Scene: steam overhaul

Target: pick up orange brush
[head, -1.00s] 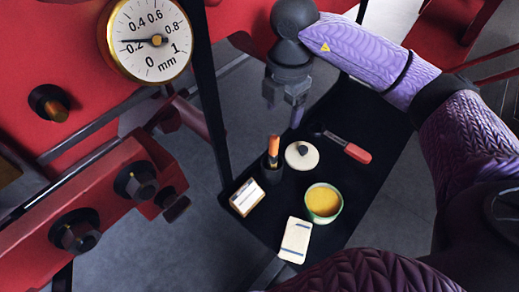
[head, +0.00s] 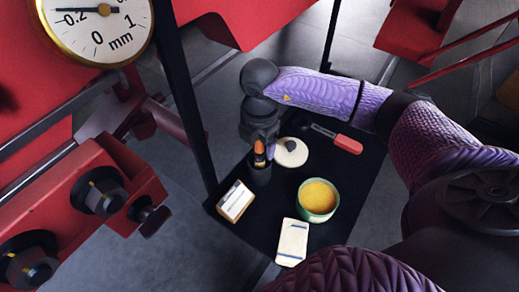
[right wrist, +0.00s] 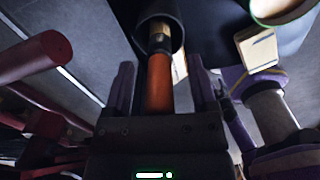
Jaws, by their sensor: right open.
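The orange brush (head: 259,152) stands upright in a black cup (head: 260,174) on a black tray-like surface (head: 345,200). In the right wrist view its orange handle (right wrist: 159,84) points toward my palm, and its metal collar is at the mouth of the cup (right wrist: 160,18). My right gripper (head: 262,147) is directly above the cup. Its jaws are open, one finger on each side of the handle, with gaps visible on both sides in the right wrist view (right wrist: 160,80). The brush's lower end is hidden in the cup. My left gripper is out of view.
Close around the cup are a pale lid (head: 291,155) with a dark knob, a small box (head: 235,201), a green bowl (head: 318,212) of yellow stuff and a white pad (head: 292,243). A red-handled tool (head: 347,144) lies behind. Red machinery (head: 75,180) stands left.

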